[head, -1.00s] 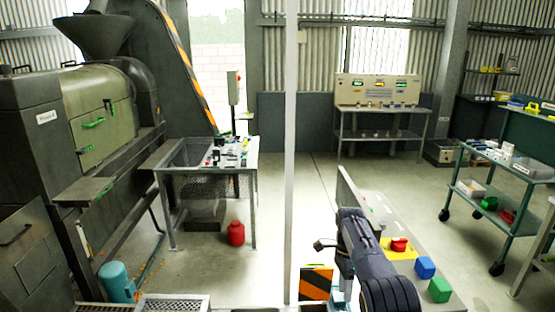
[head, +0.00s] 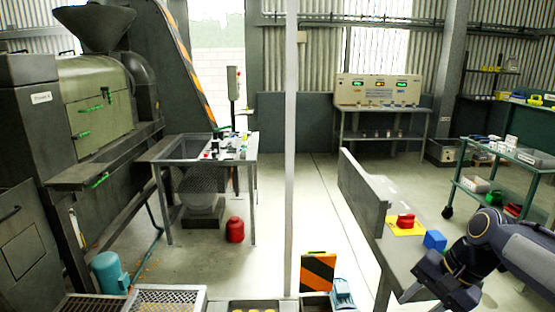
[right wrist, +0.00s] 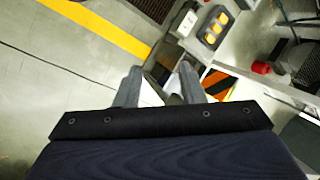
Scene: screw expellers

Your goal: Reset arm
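My right arm comes in from the right edge of the head view, and its gripper (head: 432,296) hangs low at the bottom right, in front of the side bench (head: 398,262). In the right wrist view the two grey fingers of this gripper (right wrist: 160,80) stand apart with nothing held between them. Past the fingers are the floor and a black-and-orange striped panel (right wrist: 217,84). My left gripper is in neither view.
On the side bench are a red knob on a yellow base (head: 405,222) and a blue block (head: 435,240). A red canister (head: 235,230) stands by the mesh table (head: 160,158). A wire-mesh tray (head: 165,300) lies at the bottom edge.

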